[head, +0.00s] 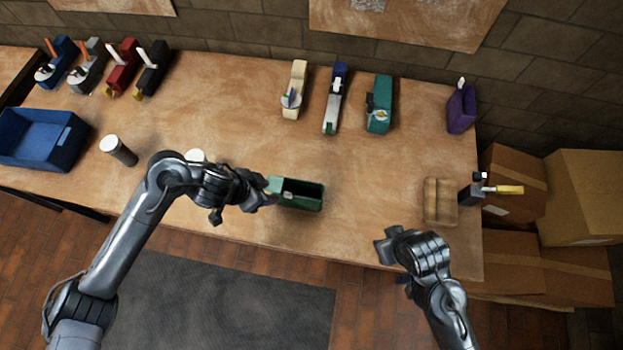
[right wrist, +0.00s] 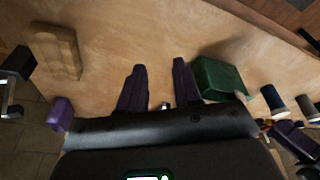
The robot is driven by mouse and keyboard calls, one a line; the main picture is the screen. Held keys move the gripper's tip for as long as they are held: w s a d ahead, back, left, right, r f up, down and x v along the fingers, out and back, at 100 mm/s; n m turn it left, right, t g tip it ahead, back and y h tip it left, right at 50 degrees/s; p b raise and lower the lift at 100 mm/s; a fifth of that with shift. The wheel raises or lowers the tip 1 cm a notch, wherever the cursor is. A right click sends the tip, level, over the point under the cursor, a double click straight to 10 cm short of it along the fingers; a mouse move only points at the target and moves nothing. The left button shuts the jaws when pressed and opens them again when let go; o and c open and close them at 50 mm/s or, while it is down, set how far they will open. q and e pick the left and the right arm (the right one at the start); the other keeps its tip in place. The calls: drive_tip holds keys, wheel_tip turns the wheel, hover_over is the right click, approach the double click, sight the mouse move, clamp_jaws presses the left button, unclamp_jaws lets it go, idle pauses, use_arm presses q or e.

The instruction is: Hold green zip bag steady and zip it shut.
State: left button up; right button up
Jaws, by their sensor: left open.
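The green zip bag (head: 310,206) stands on the workbench near its front edge, its dark top opening facing up. It also shows in the right wrist view (right wrist: 218,77), right of the fingers. My left gripper (head: 268,191) is open at the bag's left end; whether it touches the bag I cannot tell. My right gripper (head: 384,246) is at the bench's front edge, right of the bag and apart from it. In the right wrist view its two dark fingers (right wrist: 159,65) are spread with nothing between them. The zip pull is too small to make out.
A wooden block (head: 440,201) and a clamp-like tool (head: 473,192) lie at the right end. A blue bin (head: 40,140) and a dark cylinder (head: 118,151) stand left. Several tools and a purple item (head: 461,108) line the back. The bench between bag and block is clear.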

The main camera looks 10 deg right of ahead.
drive_tip(key=w+a+f+m+g, duration=0.1)
drive_tip(key=w+a+m, duration=0.1)
drive_tip(key=w, duration=0.4)
drive_tip(key=w+a+f+m+g, duration=0.1)
drive_tip(key=w+a+m+g, duration=0.1)
drive_tip(key=w+a, duration=0.3)
drive_tip(key=w+a+f+m+g, duration=0.1)
drive_tip(key=w+a, duration=0.3)
drive_tip(key=w, duration=0.5)
drive_tip(key=shift+w+f+m+g, duration=0.1)
drive_tip(key=shift+f+m+g, duration=0.2)
drive_tip(key=shift+f+m, duration=0.15)
drive_tip(key=f, duration=0.6)
drive_tip(key=s+f, duration=0.1)
drive_tip(key=f, duration=0.2)
drive_tip(key=shift+a+f, duration=0.15)
drive_tip(key=shift+a, duration=0.05)
clamp_jaws()
